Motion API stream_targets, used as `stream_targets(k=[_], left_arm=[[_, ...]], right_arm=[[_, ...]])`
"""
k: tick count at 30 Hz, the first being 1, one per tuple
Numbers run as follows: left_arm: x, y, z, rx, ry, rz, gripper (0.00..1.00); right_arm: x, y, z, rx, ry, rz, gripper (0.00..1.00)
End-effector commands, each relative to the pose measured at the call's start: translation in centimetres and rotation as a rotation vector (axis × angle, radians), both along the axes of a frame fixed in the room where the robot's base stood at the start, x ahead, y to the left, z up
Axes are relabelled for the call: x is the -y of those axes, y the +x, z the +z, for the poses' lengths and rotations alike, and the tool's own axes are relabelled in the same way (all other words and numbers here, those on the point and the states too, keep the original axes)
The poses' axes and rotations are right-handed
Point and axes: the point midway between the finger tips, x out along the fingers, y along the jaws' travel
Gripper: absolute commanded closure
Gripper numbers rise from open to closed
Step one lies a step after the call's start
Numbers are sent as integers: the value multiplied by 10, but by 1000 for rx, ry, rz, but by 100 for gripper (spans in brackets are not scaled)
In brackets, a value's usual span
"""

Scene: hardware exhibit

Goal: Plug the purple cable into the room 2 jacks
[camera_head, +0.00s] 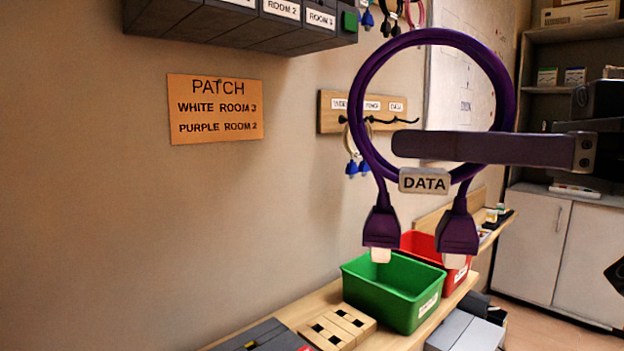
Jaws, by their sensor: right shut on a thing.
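The purple cable (357,100) hangs as a coiled loop close in front of me, with a DATA tag (424,182) at its bottom. Its two ends hang down as purple plugs (381,225) with pale tips. My right gripper (408,146) comes in from the right, shut on the cable; its dark finger crosses the loop, and the exact grip point is hard to see. A dark grey wall unit (238,29) at the top left carries the ROOM 2 label (281,9) beside ROOM 3. The top of the unit is cut off, and no jack openings show. My left gripper is out of view.
A wall sign (215,108) reads white room 3, purple room 2. A wooden hook rack (329,113) sits behind the cable. Below, a bench (306,305) holds a green bin (388,298), a red bin (456,275) and wooden blocks (336,328). White cabinets (546,245) stand at right.

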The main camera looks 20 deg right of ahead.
Motion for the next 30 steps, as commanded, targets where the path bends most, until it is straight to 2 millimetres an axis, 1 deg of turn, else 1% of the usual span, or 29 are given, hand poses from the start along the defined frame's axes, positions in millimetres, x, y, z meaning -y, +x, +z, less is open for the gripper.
stream_targets(k=[1,8,9,12,15,20,21,23,26,27,30], left_arm=[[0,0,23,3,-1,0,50],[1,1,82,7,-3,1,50],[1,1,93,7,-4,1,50],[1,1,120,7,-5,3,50],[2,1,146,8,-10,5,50],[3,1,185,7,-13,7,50],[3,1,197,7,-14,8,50],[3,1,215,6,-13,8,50],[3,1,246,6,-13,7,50],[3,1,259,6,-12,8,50],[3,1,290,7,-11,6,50]], right_arm=[[3,6,26,-1,-5,-26,100],[25,38,103,-1,-2,-201,100],[30,44,117,1,-1,-236,100],[44,59,147,4,2,-329,100],[58,73,173,6,5,-418,100],[74,91,205,3,11,-531,100],[76,96,215,2,14,-555,100],[78,104,227,0,16,-587,100],[75,117,249,-2,20,-622,100],[72,123,257,-4,21,-630,100],[62,136,277,-5,19,-637,100]])
